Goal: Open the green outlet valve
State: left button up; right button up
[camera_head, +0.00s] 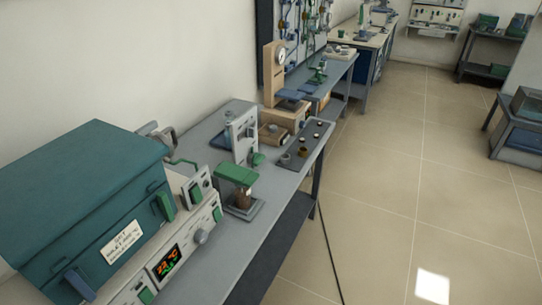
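No gripper of mine shows in the head view. Several green parts are on the bench, and I cannot tell which one is the outlet valve. A small round green knob (257,159) sits low beside the upright white panel (242,135). A thin green bar (184,162) shows behind the teal furnace (85,190). Green pieces (194,192) are also on the small white unit at the furnace's right side. Whether any valve is open or shut is too small to tell.
The grey bench (225,250) runs from the lower left toward the back. A green-topped device (236,174) stands near its front edge, and a beige press (273,75) stands farther back. The tiled floor (400,190) to the right is mostly clear.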

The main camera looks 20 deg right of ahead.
aim_at(256, 158)
jog(key=z, duration=0.4)
jog(key=i+l+u, duration=0.1)
jog(key=u, duration=0.3)
jog(key=l+u, duration=0.15)
jog(key=u, duration=0.2)
jog(key=i+l+u, duration=0.2)
jog(key=l, duration=0.3)
jog(key=i+l+u, duration=0.15)
jog(key=l, duration=0.35)
jog(key=i+l+u, duration=0.2)
jog(key=l, duration=0.35)
jog(key=l+u, duration=0.2)
jog(key=l, duration=0.35)
